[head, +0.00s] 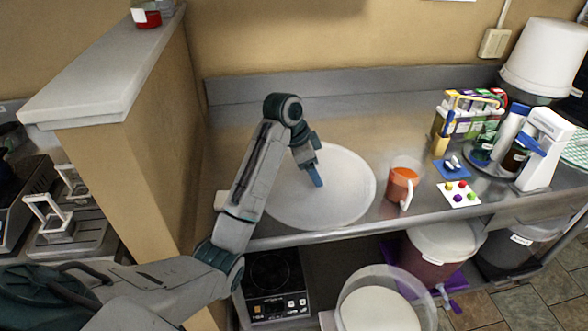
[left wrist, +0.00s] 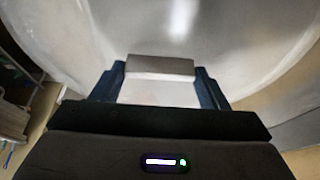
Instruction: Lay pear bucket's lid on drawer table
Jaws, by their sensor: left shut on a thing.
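A large round white lid (head: 345,195) is over the steel drawer table (head: 375,145), at its left part near the front edge. It looks flat; I cannot tell whether it touches the top. My left gripper (head: 316,180) comes down over the lid's middle and is shut on its grip. In the left wrist view, the fingers (left wrist: 162,92) stand on both sides of a grey block (left wrist: 160,65), with the pale lid (left wrist: 255,45) spread beyond. An open bucket (head: 428,305) with white contents stands below the table front; no name on it is readable. My right gripper is not in view.
An orange-filled jug (head: 402,185) stands just right of the lid. A card with coloured dots (head: 459,194), a blue pad (head: 452,168) and bottles crowd the right. A beige partition (head: 150,190) bounds the left. Lidded buckets (head: 440,240) stand underneath.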

